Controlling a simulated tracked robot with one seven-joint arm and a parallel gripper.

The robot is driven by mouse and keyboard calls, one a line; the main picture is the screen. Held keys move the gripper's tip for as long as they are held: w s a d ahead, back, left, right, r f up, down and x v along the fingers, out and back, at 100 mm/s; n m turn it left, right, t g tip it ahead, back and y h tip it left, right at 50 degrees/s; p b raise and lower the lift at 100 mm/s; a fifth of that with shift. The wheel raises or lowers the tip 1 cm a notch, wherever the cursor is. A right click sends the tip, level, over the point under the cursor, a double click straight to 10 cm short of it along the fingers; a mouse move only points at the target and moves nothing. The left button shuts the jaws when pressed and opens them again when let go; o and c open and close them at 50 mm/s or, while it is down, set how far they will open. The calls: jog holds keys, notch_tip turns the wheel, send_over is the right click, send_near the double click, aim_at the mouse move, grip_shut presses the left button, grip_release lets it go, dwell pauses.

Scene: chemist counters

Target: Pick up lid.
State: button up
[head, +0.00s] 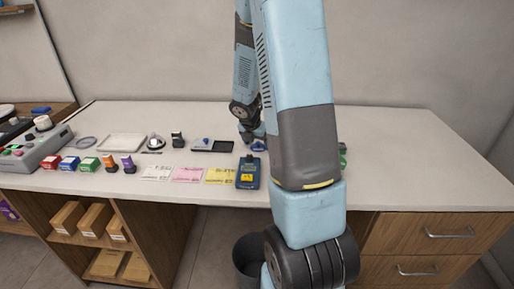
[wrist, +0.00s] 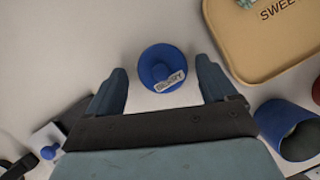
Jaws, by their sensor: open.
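The blue round lid (wrist: 163,66) with a knob and a pale label strip lies on the white counter in the wrist view. My gripper (wrist: 160,68) is open, with one finger to the left of the lid and one to the right. A gap shows on both sides, and nothing is held. In the head view a small blue shape (head: 258,147), likely the lid, shows on the counter beside my arm. My arm hides much of the area around it.
An open blue cup (wrist: 288,128) lies or stands right of my gripper. A tan tray (wrist: 235,50) with printed letters is at upper right. A blue handheld device (head: 248,172), coloured cards and a black tray (head: 225,146) are on the counter (head: 400,150), whose right part is clear.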

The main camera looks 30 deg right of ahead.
jog(key=c, duration=1.1)
jog(key=shift+o, duration=0.2)
jog(key=shift+r, duration=0.1)
